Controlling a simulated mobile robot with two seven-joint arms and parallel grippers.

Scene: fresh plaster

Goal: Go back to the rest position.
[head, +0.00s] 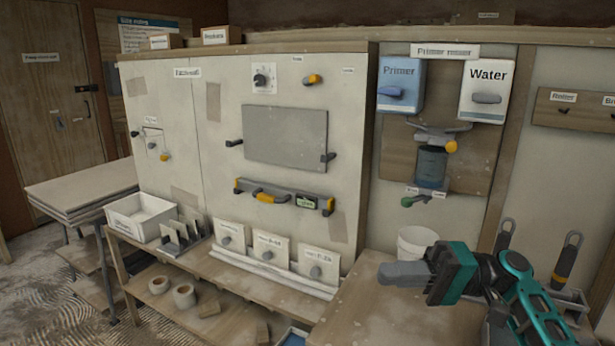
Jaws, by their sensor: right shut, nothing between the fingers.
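My right gripper (400,273) is in the lower right of the head view, above the small wooden worktop (362,308). Its grey fingers are shut and empty, pointing left. The teal and black wrist and arm reach in from the lower right edge. The gripper appears in front of a white bucket (415,238); I cannot tell the exact gap between them. My left gripper is not in view.
A wall panel (215,150) carries a grey board (285,137) and a level (280,194). Primer (401,80) and water (487,90) containers hang above a mixer (433,165). Trowels (567,262) stand at right. A shelf (235,277) holds a white tray (140,217).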

